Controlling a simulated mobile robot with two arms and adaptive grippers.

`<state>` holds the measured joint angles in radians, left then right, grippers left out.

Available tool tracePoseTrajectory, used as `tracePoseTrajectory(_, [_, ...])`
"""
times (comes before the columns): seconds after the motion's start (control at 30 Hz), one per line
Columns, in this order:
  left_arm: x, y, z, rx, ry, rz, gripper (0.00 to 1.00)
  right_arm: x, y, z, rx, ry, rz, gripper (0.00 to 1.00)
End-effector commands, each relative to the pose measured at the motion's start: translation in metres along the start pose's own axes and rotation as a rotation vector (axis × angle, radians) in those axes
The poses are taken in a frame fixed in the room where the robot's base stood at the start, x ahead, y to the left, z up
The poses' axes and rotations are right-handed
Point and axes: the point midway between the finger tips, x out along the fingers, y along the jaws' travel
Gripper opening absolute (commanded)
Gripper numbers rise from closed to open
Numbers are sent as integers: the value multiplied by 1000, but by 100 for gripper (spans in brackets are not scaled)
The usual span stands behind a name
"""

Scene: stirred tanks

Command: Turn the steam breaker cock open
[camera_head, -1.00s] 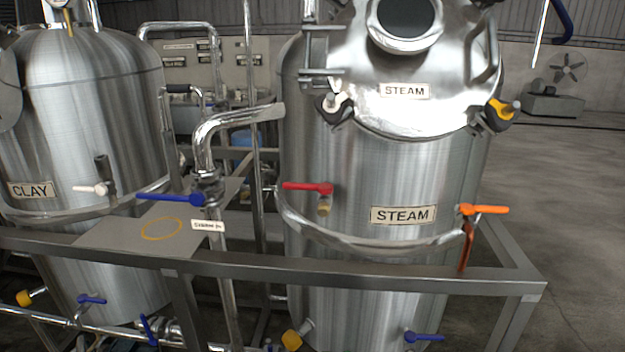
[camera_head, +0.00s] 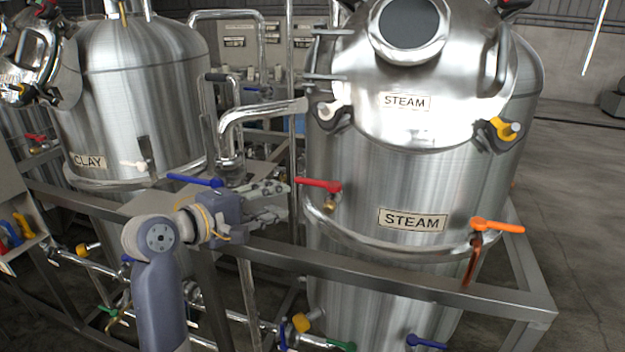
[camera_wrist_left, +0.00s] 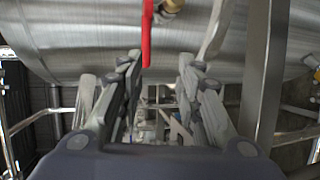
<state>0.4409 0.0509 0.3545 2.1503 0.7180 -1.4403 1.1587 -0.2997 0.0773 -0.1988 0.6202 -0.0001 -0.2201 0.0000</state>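The steel tank (camera_head: 410,170) bears STEAM labels. A red-handled cock (camera_head: 319,185) sits on its left front, the handle pointing left from a brass body (camera_head: 330,202). An orange-handled cock (camera_head: 497,226) is on its right side, the handle pointing right. Which of them is the breaker cock I cannot tell from the labels. My left gripper (camera_head: 284,203) is open and empty, just left of the red handle, fingers towards the tank. In the left wrist view the red handle (camera_wrist_left: 147,38) appears near the left fingertip, between the open fingers (camera_wrist_left: 160,62); contact is not clear. My right gripper is out of view.
A grey frame rail (camera_head: 400,284) runs in front of the tank, below my gripper. A bent steel pipe (camera_head: 232,125) and a blue handle (camera_head: 195,181) are close behind my left wrist. The CLAY tank (camera_head: 135,100) stands left. Open floor (camera_head: 585,200) lies right.

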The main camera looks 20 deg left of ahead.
Motion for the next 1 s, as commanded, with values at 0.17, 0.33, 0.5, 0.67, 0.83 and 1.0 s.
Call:
tracePoseTrajectory(0.17, [2,19,0,-40,-13,39,33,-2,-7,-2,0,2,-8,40])
tracePoseTrajectory(0.33, [27,20,1,-40,-14,35,33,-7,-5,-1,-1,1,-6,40])
tracePoseTrajectory(0.5, [60,22,1,-40,-13,36,33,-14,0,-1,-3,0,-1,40])
tracePoseTrajectory(0.67, [86,22,1,-39,-11,36,33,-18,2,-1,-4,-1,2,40])
tracePoseTrajectory(0.83, [100,21,1,-37,-11,36,33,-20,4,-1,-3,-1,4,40])
tracePoseTrajectory(1.0, [104,20,1,-35,-10,36,33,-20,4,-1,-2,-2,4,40])
